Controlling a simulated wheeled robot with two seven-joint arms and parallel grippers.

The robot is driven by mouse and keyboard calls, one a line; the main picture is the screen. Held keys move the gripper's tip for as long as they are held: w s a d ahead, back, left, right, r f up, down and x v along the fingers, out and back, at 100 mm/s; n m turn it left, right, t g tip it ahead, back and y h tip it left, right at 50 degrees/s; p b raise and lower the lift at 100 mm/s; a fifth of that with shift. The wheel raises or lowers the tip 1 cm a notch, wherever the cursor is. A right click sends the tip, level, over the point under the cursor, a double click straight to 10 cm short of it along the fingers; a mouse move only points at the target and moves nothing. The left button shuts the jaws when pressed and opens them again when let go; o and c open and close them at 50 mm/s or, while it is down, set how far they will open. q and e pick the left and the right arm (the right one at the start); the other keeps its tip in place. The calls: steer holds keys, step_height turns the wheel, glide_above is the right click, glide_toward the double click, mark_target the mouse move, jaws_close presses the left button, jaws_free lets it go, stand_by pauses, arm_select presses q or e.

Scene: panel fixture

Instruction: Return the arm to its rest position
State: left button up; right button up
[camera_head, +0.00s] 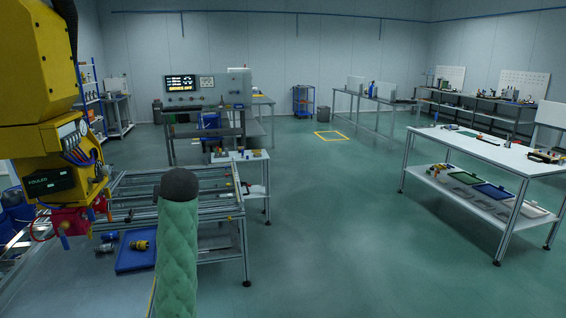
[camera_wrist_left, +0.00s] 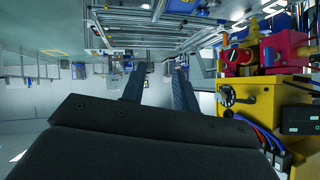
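My left gripper (camera_wrist_left: 160,74) shows in the left wrist view, with two dark fingers standing apart and nothing visible between them. It appears to be in free air, with the metal-framed bench beyond it. To its right are a yellow machine (camera_wrist_left: 262,105) and its red fitting (camera_wrist_left: 280,52); I see no contact. In the head view the yellow machine (camera_head: 38,75) and the red fitting (camera_head: 75,219) are at the left. A green padded arm link with a dark end rises at bottom left. No gripper shows in the head view. My right gripper is out of both views.
A metal-frame bench (camera_head: 212,209) stands at the left, with a blue tray (camera_head: 137,258) low beside the green link. A white-topped table (camera_head: 470,145) with bins on its lower shelf stands at the right. The green floor (camera_head: 335,225) between them is clear.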

arm_select(q)
steer(key=s+d+f+m+h, duration=0.1)
steer(key=s+d+f+h, duration=0.1)
steer(key=s+d+f, duration=0.35)
steer(key=s+d+f+m+g+h, duration=0.1)
steer(key=s+d+f+m+h, duration=0.15)
steer(key=s+f, duration=0.6)
steer(key=s+d+f+m+h, duration=0.1)
steer(key=s+d+f+h, duration=0.1)
steer(key=s+d+f, duration=0.35)
steer(key=s+f+g, duration=0.2)
steer(key=s+f, duration=0.5)
steer(key=s, duration=0.4)
steer(key=s+f+g, duration=0.2)
steer(key=s+f, duration=0.6)
steer(key=s, duration=0.3)
steer(key=s+d+f+g, duration=0.1)
steer(key=s+f+g, duration=0.2)
steer(key=s+f, duration=0.5)
steer(key=s, duration=0.3)
